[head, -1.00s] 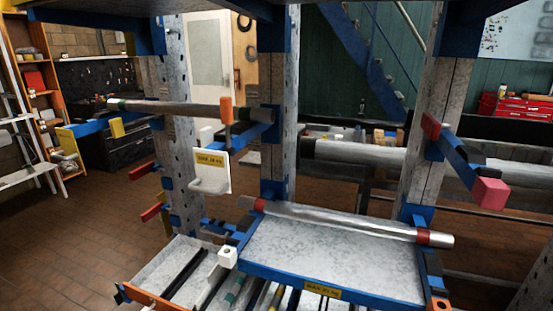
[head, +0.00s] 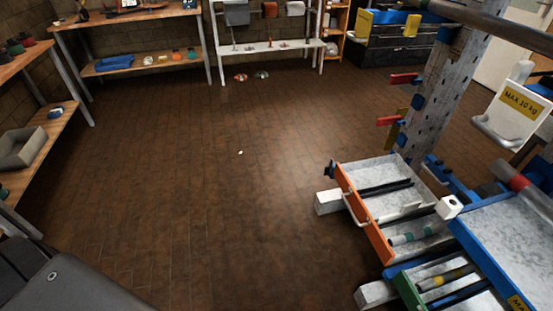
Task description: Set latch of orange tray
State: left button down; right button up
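The orange tray (head: 364,214) is low at the right of the head view, at the foot of a perforated mast. It has an orange front edge with a pale handle (head: 355,209) and holds dark bars and banded rods. I cannot make out its latch or its state for certain. A white block (head: 449,207) sits by its right end, at the corner of the blue-edged shelf. Neither of my grippers is in view.
A green-edged tray (head: 409,291) lies just below the orange one. The blue-edged shelf (head: 500,240) and a white panel marked MAX 10 kg (head: 512,112) stand at the right. Workbenches line the left and back. The brick floor (head: 220,190) between is open.

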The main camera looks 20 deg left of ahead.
aim_at(327, 168)
jog(key=u, duration=0.2)
jog(key=k, duration=0.55)
jog(key=u, duration=0.7)
jog(key=i, duration=1.4)
jog(key=z, duration=0.6)
